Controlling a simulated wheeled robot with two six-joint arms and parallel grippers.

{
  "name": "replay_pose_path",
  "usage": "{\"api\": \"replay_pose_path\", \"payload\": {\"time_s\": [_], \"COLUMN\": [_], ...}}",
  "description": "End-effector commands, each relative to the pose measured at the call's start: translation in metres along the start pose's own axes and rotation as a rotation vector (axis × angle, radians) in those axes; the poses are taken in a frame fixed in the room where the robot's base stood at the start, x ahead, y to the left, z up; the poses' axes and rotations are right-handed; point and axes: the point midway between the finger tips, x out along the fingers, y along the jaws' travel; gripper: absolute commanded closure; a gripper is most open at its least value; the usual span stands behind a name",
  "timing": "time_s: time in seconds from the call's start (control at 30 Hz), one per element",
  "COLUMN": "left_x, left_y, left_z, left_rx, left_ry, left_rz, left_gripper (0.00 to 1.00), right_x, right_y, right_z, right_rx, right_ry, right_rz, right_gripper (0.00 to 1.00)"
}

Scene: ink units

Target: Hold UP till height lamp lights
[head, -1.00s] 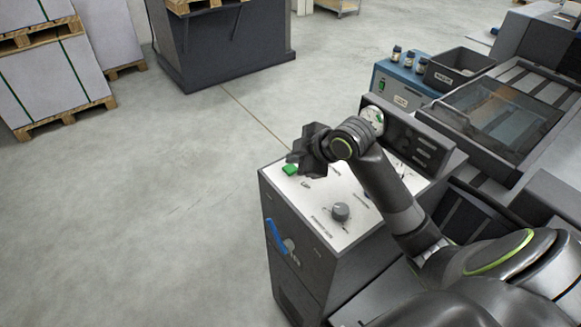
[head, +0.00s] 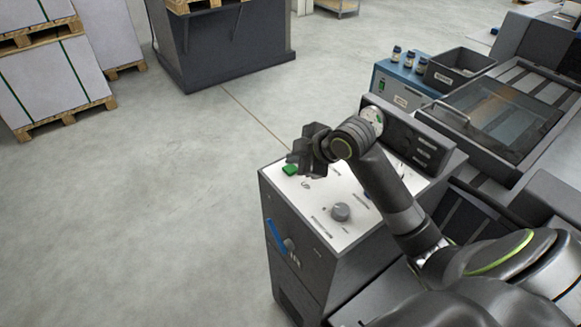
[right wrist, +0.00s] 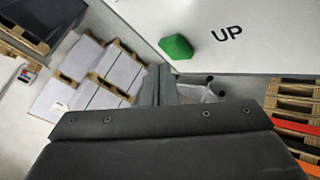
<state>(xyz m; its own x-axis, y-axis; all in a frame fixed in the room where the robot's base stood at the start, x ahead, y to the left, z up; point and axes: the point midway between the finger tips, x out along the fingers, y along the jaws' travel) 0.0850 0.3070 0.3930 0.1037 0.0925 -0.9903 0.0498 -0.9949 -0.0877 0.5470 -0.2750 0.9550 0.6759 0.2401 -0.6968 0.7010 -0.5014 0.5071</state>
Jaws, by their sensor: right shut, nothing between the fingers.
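The green UP button (head: 290,169) sits on the white top panel of the grey control cabinet (head: 330,240), near its far left corner. In the right wrist view the green button (right wrist: 176,47) stands raised beside the printed word UP. My right gripper (head: 298,159) is shut and empty, close above the button in the head view. In the right wrist view the fingertips (right wrist: 165,84) show below the button in the picture, with a visible gap. I cannot make out a height lamp or whether it is lit. My left gripper is not in view.
A dark knob (head: 340,211) stands on the panel, and a blue lever (head: 277,236) is on the cabinet's side. A round gauge (head: 371,116) and a dark upright console (head: 415,140) stand behind my right wrist. Open floor (head: 150,220) lies to the left.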

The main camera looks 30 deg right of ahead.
Motion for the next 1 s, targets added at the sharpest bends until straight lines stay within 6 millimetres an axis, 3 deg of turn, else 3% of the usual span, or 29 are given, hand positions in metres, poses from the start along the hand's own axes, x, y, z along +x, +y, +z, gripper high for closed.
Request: {"api": "replay_pose_path", "payload": {"time_s": [1.0], "left_x": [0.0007], "left_y": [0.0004], "left_z": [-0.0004], "left_rx": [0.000], "left_ry": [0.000], "left_rz": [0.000], "left_gripper": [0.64], "right_x": [0.0060], "right_y": [-0.0046], "right_z": [0.0044], "right_rx": [0.000], "right_ry": [0.000], "right_rz": [0.000], "right_gripper": [1.00]}}
